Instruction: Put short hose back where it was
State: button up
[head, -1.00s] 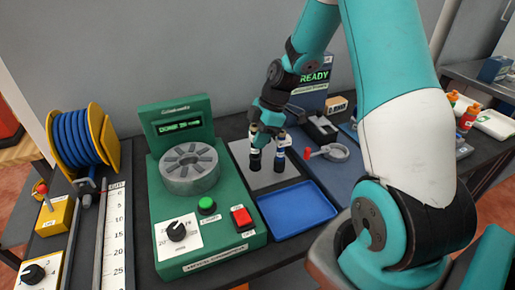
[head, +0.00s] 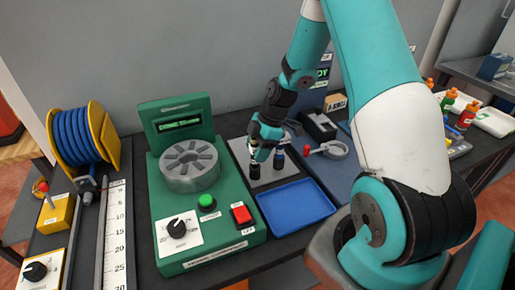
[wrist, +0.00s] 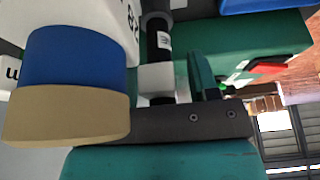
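I cannot pick out the short hose with certainty. A dark upright cylinder with a cream top (head: 253,147) stands on the grey plate (head: 267,178) behind the blue tray. A second dark upright cylinder (head: 279,158) stands to its right. My gripper (head: 264,150) is low over the plate, between and close behind these two cylinders. In the wrist view, a large tan, blue and white cylinder (wrist: 70,95) is very near the camera at the left. A narrow black piece with a white label (wrist: 160,42) lines up with my gripper; whether it is held is unclear.
The green dispenser (head: 205,245) with a grey slotted wheel (head: 190,166) stands left of the plate. An empty blue tray (head: 296,206) lies in front. A yellow reel of blue hose (head: 76,138) stands at the far left. A red-handled clamp (head: 325,149) lies to the right.

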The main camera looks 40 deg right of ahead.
jog(key=shift+r, duration=0.25)
jog(key=shift+d+r, duration=0.2)
jog(key=shift+r, duration=0.05)
jog(key=b+v, duration=0.2)
jog(key=v, duration=0.9)
jog(key=s+a+r+m, duration=0.1)
jog(key=s+a+r, duration=0.2)
jog(key=a, duration=0.5)
jog(key=s+a+r+m, duration=0.2)
jog(key=a+r, duration=0.1)
jog(key=a, duration=0.5)
jog(key=s+a+r+m, duration=0.1)
jog(key=s+a+m, duration=0.1)
jog(key=s+a, duration=0.3)
jog(key=s+a+r+m+g, duration=0.1)
jog(key=s+a+r+m, duration=0.1)
jog(key=s+a, duration=0.4)
jog(key=s, duration=0.5)
jog(key=shift+m, duration=0.4)
